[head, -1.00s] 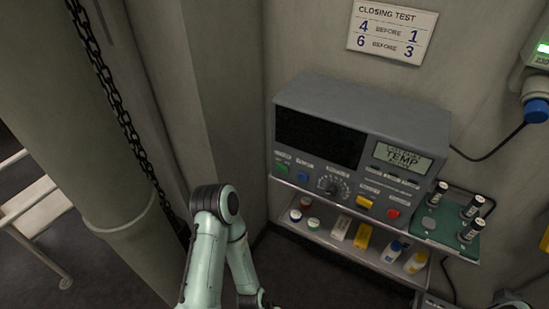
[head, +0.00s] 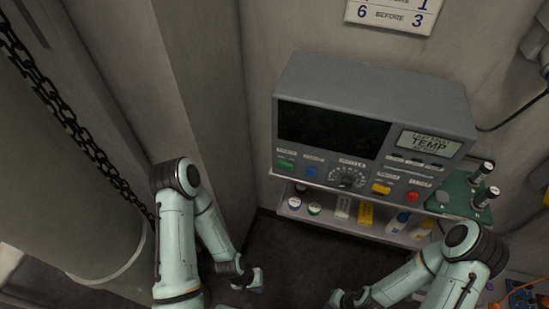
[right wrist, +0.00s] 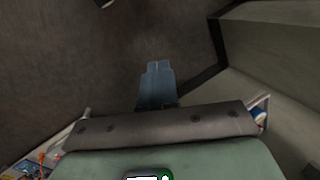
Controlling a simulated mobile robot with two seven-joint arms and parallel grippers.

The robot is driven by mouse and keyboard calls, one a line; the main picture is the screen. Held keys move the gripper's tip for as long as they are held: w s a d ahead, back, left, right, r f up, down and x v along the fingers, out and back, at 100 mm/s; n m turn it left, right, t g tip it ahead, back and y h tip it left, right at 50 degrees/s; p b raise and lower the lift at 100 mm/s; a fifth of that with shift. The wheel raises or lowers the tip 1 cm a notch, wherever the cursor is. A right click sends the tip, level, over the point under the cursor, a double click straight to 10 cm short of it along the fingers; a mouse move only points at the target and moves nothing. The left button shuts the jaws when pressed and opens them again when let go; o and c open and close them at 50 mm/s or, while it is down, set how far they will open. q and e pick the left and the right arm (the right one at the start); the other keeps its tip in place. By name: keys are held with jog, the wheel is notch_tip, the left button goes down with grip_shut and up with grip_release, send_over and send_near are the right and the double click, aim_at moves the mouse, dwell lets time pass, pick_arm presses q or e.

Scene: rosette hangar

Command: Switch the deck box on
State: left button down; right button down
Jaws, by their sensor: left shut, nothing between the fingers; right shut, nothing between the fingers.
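The deck box (head: 375,90) is a grey unit on the wall shelf, with a dark window (head: 330,130) and a small display (head: 428,145) reading TEMP. Its lower panel has a green button (head: 286,166), a blue button (head: 311,172), a round dial (head: 346,178), a yellow button (head: 381,188) and a red button (head: 413,196). My left gripper (head: 256,281) is low, below and left of the box, touching nothing visible. My right gripper (head: 338,300) is low, below the shelf; its fingers are closed together and empty in the right wrist view (right wrist: 157,82).
The shelf (head: 292,209) under the box holds several small bottles and packets. A green block (head: 460,185) with dark cylinders stands right of the box. A pillar (head: 65,170) and chain (head: 75,130) are at left. The floor between my arms is clear.

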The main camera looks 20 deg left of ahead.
jog(key=shift+a, duration=0.1)
dwell(0.3)
